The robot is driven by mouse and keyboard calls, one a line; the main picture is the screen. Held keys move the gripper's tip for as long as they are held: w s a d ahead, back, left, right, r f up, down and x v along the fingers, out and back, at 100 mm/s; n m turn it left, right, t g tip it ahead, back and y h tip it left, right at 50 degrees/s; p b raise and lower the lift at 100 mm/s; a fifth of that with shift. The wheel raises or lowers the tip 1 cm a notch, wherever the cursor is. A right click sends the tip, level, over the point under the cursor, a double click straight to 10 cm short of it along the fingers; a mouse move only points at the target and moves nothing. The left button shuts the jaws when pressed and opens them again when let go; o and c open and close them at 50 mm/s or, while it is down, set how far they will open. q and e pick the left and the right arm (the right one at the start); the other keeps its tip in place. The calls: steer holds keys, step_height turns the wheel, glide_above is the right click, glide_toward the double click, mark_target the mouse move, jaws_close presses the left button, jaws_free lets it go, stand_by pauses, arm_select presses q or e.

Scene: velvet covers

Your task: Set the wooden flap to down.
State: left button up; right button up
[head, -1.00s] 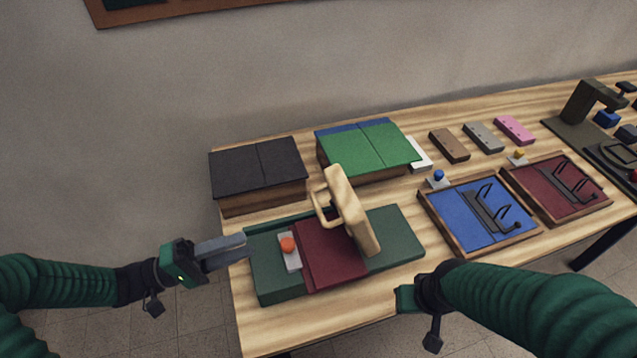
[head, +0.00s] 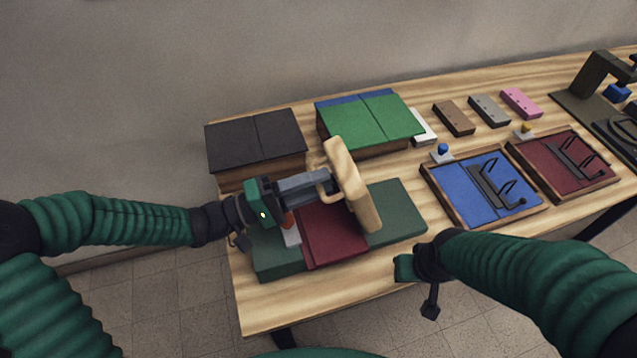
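The wooden flap (head: 352,188) is a pale board with a loop handle on its left face. It stands raised, tilted slightly from upright, on a base with a dark red panel (head: 333,234) and green ends (head: 397,212). My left gripper (head: 325,182) reaches in from the left, its grey fingers at the handle and overlapping it in the head view. I cannot tell whether they are closed on it.
A black-lidded box (head: 257,138) and a green-lidded box (head: 370,128) stand behind the base. Blue (head: 462,186) and dark red (head: 568,165) trays with metal handles lie to the right. Some bare tabletop (head: 300,291) shows in front.

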arm_select(q)
steer(key=shift+w+d, duration=0.15)
steer(key=shift+d, duration=0.05)
jaws_close()
steer(key=shift+f, duration=0.15)
stand_by(1.2)
